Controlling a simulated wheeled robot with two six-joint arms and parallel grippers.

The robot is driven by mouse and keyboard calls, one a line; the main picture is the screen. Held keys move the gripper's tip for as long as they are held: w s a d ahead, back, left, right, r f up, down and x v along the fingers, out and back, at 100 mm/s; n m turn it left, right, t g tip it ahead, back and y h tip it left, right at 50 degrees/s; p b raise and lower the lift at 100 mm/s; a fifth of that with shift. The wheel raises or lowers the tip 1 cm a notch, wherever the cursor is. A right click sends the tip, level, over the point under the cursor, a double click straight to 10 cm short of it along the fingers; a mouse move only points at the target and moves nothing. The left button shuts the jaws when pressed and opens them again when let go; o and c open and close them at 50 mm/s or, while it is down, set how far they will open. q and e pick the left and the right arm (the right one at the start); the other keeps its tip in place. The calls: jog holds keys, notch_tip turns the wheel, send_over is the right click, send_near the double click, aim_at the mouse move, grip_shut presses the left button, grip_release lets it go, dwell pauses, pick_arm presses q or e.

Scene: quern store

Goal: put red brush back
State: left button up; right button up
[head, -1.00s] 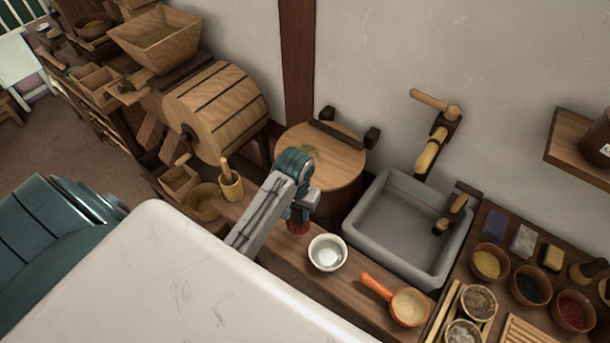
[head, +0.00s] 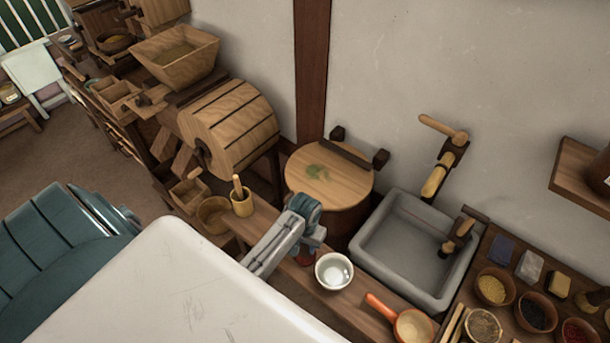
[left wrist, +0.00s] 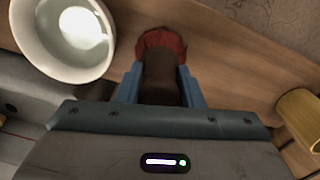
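The red brush has dark red bristles (left wrist: 162,43) and a brown handle (left wrist: 160,78). In the left wrist view my left gripper (left wrist: 158,88) is shut on the handle, a blue finger on each side. In the head view my left gripper (head: 308,238) is low over the narrow wooden counter, left of a white bowl (head: 334,271). A little of the red brush (head: 306,259) shows below it. The bristles point at the counter; I cannot tell if they touch. My right gripper is not in view.
The white bowl also shows in the left wrist view (left wrist: 64,38), close beside the brush. A wooden mortar (head: 242,203) stands left on the counter. An orange-handled pan (head: 413,327) lies to the right. A grey stone sink (head: 413,245) and round lidded tub (head: 329,177) stand behind.

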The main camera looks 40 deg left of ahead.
pick_arm(q)
jog(key=o, duration=0.4)
jog(key=shift+o, duration=0.2)
notch_tip(320, 180, up, 11)
jog(key=b, duration=0.3)
jog(key=shift+w+a, duration=0.1)
jog(key=shift+r, duration=0.6)
